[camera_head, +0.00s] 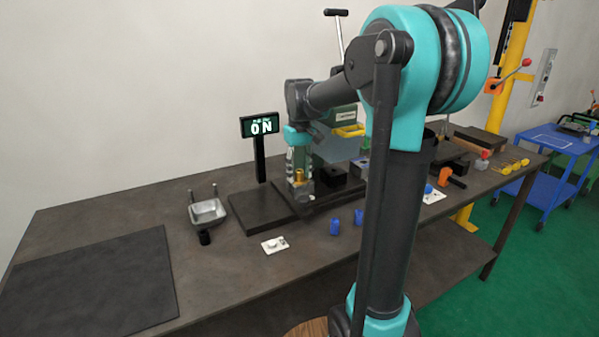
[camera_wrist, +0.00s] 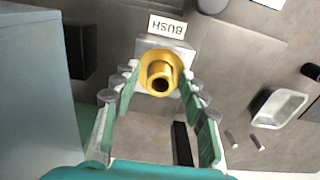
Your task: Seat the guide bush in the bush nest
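The gold guide bush (camera_wrist: 161,66) is a flanged ring with a dark bore, between the fingertips of my gripper (camera_wrist: 160,72) in the wrist view. Both fingertips appear to rest against its sides, so my gripper looks shut on it. In the head view the bush (camera_head: 299,175) shows at my gripper (camera_head: 299,168), upright over the grey block (camera_head: 300,191). Whether it sits fully down in the block is hidden.
A grey metal tray (camera_head: 207,212) and a black cylinder (camera_head: 205,238) are to the left. Blue pieces (camera_head: 334,227) and a white card (camera_head: 275,245) lie in front. A green machine (camera_head: 338,145) stands close to the right of my gripper.

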